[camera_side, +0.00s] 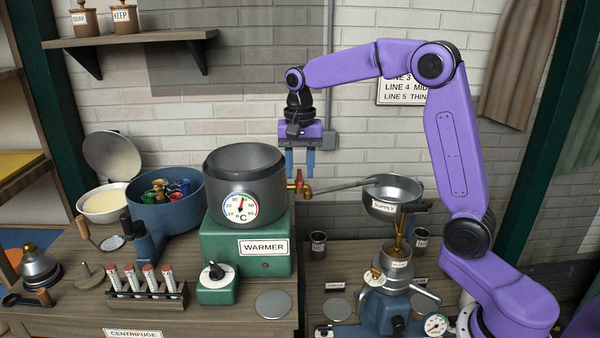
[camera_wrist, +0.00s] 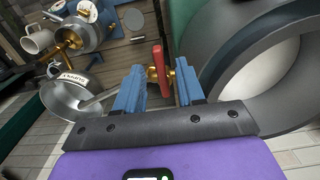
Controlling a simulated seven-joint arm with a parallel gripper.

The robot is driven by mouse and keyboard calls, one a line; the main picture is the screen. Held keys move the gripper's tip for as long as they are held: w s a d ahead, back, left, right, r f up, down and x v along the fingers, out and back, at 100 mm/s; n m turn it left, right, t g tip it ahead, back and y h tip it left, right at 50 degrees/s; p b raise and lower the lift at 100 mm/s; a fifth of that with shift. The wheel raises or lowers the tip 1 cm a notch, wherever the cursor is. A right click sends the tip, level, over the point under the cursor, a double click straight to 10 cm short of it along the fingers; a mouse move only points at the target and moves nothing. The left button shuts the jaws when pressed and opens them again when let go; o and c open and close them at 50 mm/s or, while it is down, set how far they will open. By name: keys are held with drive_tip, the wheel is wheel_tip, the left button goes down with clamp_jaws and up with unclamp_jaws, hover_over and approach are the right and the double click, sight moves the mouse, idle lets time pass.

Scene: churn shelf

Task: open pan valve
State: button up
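The pan valve is a brass tap (camera_side: 305,190) with a red handle (camera_side: 299,178), on the right side of the grey pan (camera_side: 222,181) on the warmer. In the wrist view the red handle (camera_wrist: 158,66) and the brass tap (camera_wrist: 171,75) show between the blue fingers. My gripper (camera_side: 300,176) points down with its fingers apart, at or just above the valve. In the wrist view my gripper (camera_wrist: 160,66) has a gap on both sides of the handle. I cannot tell how deep the fingers reach around it.
A grey spout runs right from the tap to the supply funnel (camera_side: 383,208). The green warmer (camera_side: 230,258) stands under the pan. A blue tub (camera_side: 150,213) with coloured vessels is left of the pan. The brick wall is behind, with a grey conduit box (camera_side: 330,140).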

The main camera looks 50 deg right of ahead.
drive_tip(key=shift+f, duration=0.85)
clamp_jaws()
drive_tip(key=shift+s+d+n, duration=0.1)
drive_tip(key=shift+n, duration=0.2)
drive_tip(key=shift+d+n, duration=1)
drive_tip(key=shift+n, duration=1.85)
drive_tip(key=shift+d+n, duration=1)
drive_tip(key=shift+n, duration=1.9)
drive_tip(key=shift+d+n, duration=1)
drive_tip(key=shift+n, duration=1.85)
drive_tip(key=shift+r, duration=0.1)
